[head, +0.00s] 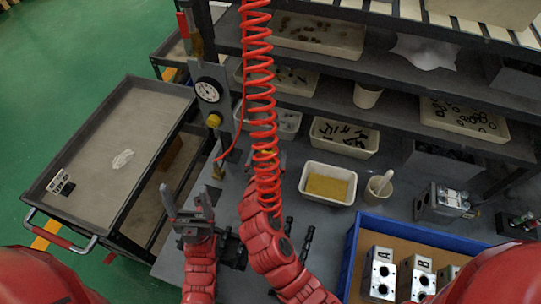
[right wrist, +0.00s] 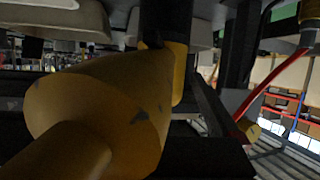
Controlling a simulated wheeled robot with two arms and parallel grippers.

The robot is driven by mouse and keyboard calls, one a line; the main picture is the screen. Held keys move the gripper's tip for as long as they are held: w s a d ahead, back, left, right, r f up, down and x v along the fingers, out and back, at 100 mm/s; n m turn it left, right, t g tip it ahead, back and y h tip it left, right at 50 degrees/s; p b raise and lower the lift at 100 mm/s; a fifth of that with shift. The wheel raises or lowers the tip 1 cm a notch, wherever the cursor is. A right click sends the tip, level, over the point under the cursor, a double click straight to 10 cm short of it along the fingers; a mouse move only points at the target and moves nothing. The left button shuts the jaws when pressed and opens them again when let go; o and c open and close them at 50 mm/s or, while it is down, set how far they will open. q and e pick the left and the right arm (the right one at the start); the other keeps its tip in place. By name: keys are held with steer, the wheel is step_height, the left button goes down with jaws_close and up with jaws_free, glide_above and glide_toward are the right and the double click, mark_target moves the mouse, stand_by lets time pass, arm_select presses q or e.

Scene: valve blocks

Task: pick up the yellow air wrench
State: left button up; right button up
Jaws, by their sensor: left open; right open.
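The yellow air wrench (right wrist: 105,100) fills the left and middle of the right wrist view, very close to the camera, with its rounded end towards me. In the head view it is mostly hidden behind the red coiled hose (head: 262,90). My right gripper (head: 268,165) is open at the lower end of the hose, largely covered by the hose and my own arm. Dark gripper parts show above and below the wrench in the wrist view; whether they touch it I cannot tell. My left gripper (head: 185,200) is open and empty, pointing up, left of the right arm.
A pressure gauge with a yellow knob (head: 214,120) stands left of the hose. Shelves with parts bins (head: 343,137) are behind. A yellow-bottomed tray (head: 328,186), a cup (head: 378,189) and a blue crate (head: 350,250) with valve blocks are right. A grey cart (head: 110,140) is left.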

steer(key=shift+s+a+r, duration=0.1)
steer(key=shift+s+r, duration=0.05)
steer(key=shift+s, duration=0.15)
steer(key=shift+s+r, duration=0.1)
steer(key=shift+s, duration=0.1)
steer(key=shift+c, duration=0.7)
steer(key=shift+w+f, duration=0.2)
steer(key=shift+w, duration=0.1)
steer(key=c, duration=0.7)
jaws_close()
steer(key=shift+r, duration=0.15)
